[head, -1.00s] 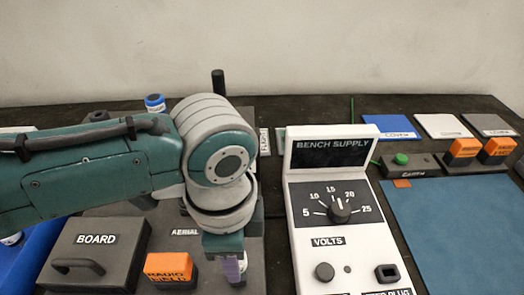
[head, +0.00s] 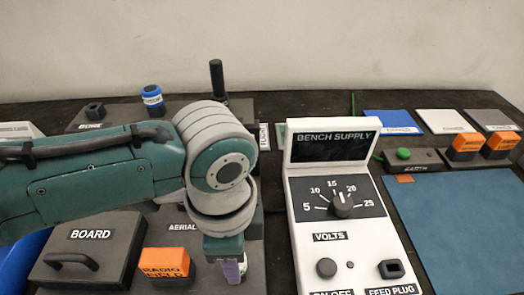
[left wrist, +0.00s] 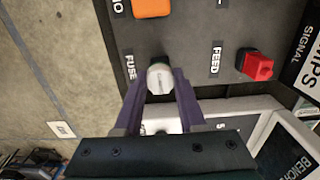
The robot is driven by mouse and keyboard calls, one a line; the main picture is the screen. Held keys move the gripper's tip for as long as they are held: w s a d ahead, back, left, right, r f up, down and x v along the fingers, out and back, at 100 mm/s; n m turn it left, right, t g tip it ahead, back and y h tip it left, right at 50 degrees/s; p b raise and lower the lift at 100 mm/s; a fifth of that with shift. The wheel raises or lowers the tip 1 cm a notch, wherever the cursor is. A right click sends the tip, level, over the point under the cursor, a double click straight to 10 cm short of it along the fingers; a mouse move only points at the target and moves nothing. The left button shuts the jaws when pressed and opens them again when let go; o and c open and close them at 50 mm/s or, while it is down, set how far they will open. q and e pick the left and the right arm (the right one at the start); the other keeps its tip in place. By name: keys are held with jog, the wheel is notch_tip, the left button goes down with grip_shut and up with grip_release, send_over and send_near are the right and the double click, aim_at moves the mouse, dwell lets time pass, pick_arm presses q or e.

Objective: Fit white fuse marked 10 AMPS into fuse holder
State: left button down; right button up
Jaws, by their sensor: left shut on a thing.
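A white fuse (left wrist: 160,77) is between the purple fingertips of my left gripper (left wrist: 160,88) in the left wrist view. My left gripper is shut on it. The fuse's end faces the camera, and its small marking is too blurred to read. It is over the dark panel (left wrist: 195,45), right beside the FUSE label (left wrist: 130,67). In the head view my left gripper (head: 232,271) points down right of an orange block. My right gripper is not in view.
The orange RADIO block (head: 166,262) and BOARD box (head: 92,240) are left of my gripper. The white bench supply (head: 305,225) stands close on the right. A red plug (left wrist: 257,65) by the FEED label is on the panel. A blue mat (head: 455,225) is clear at right.

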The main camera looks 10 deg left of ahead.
pick_arm(q)
jog(key=shift+f, duration=0.2)
jog(key=shift+c, duration=2.1)
grip_release()
notch_tip(320, 180, up, 9)
jog(key=shift+f+p, duration=0.1)
jog(key=shift+p, duration=0.85)
jog(key=shift+r, duration=0.6)
